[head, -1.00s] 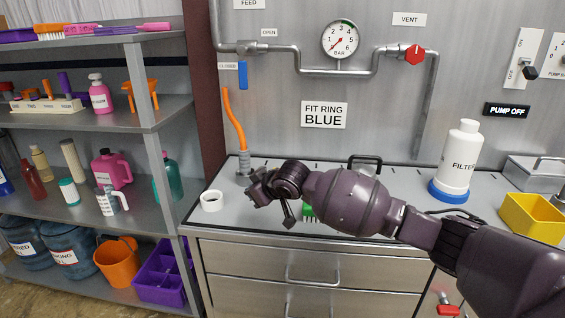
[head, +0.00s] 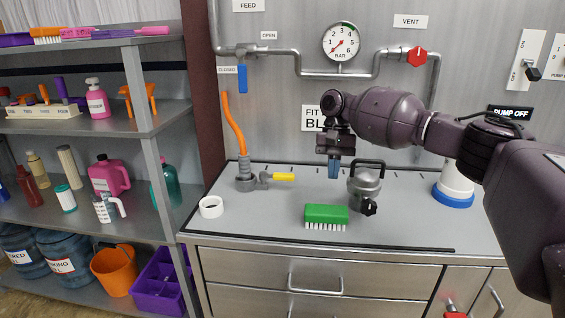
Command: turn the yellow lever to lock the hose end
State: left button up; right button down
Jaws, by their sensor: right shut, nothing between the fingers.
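The yellow lever (head: 284,177) sticks out to the right from the grey coupling (head: 245,180) on the counter. The orange hose (head: 234,120) curves down into the grey hose end (head: 244,165), which stands upright at the coupling. My right gripper (head: 334,172) points down with its blue fingertips shut and empty. It is to the right of the lever, apart from it in the picture, and just left of a metal pot. My left gripper is not in view.
A white ring (head: 211,206) lies to the left.

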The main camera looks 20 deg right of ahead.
aim_at(264, 175)
jog(key=i, duration=0.95)
